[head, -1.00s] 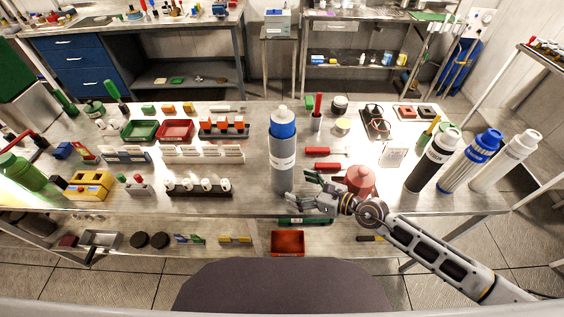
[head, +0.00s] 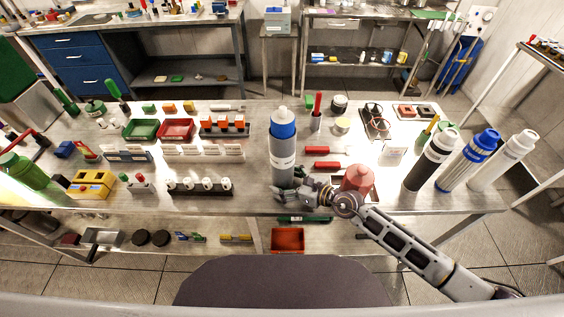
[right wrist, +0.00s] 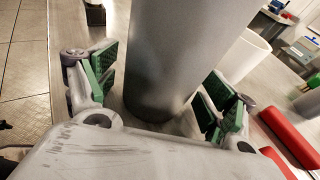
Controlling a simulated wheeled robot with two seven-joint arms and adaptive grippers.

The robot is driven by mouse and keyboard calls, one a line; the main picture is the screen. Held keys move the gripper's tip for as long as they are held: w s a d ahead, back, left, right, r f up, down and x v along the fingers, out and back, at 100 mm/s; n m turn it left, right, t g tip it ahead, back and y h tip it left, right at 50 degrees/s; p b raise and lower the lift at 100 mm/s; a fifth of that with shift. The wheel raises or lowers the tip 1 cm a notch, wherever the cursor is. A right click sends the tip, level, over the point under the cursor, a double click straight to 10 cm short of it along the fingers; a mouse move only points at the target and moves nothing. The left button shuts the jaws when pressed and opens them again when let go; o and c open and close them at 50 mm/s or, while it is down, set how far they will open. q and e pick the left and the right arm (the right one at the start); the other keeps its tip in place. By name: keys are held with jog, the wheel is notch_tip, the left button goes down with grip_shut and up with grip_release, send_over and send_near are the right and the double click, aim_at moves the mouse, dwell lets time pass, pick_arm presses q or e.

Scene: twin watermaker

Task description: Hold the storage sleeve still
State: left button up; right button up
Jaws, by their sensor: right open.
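The grey storage sleeve (head: 282,168) stands upright near the front edge of the bench in the head view. A blue body (head: 284,130) with a white cap (head: 281,113) shows at its top. In the right wrist view the grey sleeve (right wrist: 180,50) rises between the two green-padded fingers. My right gripper (head: 291,193) is open around the lower part of the sleeve. A gap shows between the sleeve and the left pad; contact at the right pad is hard to tell. The top of the sleeve is outside the wrist view. My left gripper is not in view.
A black rack with white pieces (head: 199,187) is to the left.

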jog(key=c, duration=1.1)
jog(key=shift+c, duration=0.2)
jog(key=o, duration=1.2)
jog(key=c, duration=1.2)
